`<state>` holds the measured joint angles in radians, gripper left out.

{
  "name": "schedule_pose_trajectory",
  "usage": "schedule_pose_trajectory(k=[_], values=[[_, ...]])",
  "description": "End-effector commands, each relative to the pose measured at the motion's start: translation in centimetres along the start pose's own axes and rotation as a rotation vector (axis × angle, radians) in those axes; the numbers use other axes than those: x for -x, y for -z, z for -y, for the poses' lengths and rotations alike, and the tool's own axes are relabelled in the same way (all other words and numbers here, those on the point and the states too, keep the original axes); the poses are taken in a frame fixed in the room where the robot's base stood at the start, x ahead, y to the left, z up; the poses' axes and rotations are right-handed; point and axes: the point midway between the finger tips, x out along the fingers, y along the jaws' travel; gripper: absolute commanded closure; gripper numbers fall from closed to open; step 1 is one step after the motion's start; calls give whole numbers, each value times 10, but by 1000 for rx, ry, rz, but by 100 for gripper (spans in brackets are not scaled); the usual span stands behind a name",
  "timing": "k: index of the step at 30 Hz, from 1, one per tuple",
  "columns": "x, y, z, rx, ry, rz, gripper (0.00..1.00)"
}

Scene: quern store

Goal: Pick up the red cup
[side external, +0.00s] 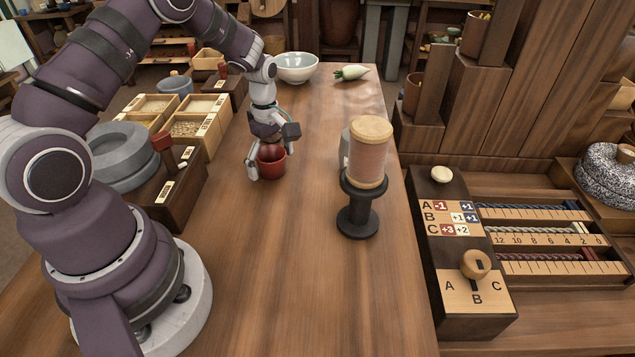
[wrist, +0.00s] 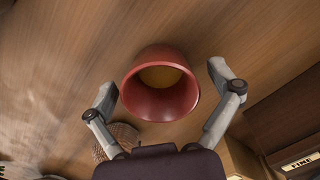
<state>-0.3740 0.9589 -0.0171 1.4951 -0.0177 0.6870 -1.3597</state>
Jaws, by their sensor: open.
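The red cup (side external: 271,161) stands on the wooden table (side external: 240,250) in the side external view. In the wrist view the red cup (wrist: 160,88) is seen from above at an angle, with its mouth toward the camera and a yellowish-brown inside. My gripper (side external: 266,165) is low over the table at the cup. In the wrist view my gripper (wrist: 165,82) is open, with one finger on each side of the cup. A gap shows between each finger and the cup there. The side external view partly hides the far finger behind the cup.
A wooden drum on a dark stand (side external: 358,215) stands right of the cup. A white bowl (side external: 295,68) and a white radish (side external: 351,73) lie farther back. Grain boxes (side external: 187,127) and a grey stone quern (side external: 121,157) are left. The table front is clear.

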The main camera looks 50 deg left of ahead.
Motion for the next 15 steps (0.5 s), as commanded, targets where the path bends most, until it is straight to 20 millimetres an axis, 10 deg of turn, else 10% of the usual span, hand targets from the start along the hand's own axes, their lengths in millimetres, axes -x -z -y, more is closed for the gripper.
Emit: schedule_pose_trajectory(k=[15], values=[[1,0,0,0,1,0,68]])
